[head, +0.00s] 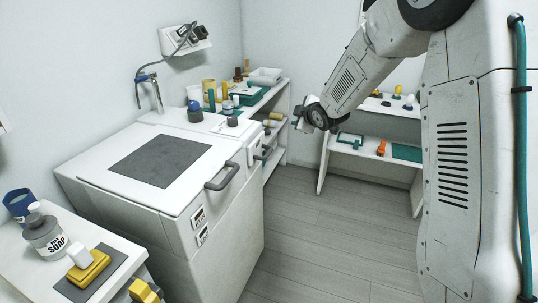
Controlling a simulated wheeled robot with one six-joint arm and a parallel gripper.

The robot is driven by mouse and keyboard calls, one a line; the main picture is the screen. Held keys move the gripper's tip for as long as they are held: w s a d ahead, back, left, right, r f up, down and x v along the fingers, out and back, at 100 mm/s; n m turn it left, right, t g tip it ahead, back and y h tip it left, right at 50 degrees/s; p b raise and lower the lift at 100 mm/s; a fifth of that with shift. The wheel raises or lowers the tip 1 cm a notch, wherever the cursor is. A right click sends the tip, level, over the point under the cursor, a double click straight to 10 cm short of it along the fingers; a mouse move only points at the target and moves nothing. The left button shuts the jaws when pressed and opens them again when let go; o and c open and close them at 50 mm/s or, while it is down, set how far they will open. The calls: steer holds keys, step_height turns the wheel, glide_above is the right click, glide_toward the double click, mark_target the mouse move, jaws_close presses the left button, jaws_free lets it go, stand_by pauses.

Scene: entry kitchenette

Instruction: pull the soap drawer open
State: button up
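A white appliance (120,185) with a dark grey panel on its top stands in the middle left of the head view. A dark bar handle (222,176) is on its front upper edge. A smaller dark handle (262,152) sits farther back on the same front, beside a narrow white panel (251,152). I cannot tell for certain which part is the soap drawer; neither handle's part visibly stands out. My gripper (303,112) is at the end of my arm, right of the appliance and apart from both handles. Its fingers are too small and turned away to read.
A soap bottle (45,236), blue cup (18,204) and yellow brush-like item (88,268) stand on a white surface front left. A cluttered shelf (268,96) stands behind the appliance. A white table (345,147) is at the back right. The grey floor (320,235) between is clear.

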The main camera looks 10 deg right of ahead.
steer(key=w+a+f+n+t+y, duration=0.2)
steer(key=w+f+n+y, duration=0.4)
steer(key=f, duration=0.5)
steer(key=n+t+y, duration=0.2)
steer(key=n+y, duration=0.2)
glide_toward(269, 152)
steer(key=x, duration=1)
steer(key=shift+w+f, duration=0.15)
steer(key=shift+f, duration=0.25)
jaws_close()
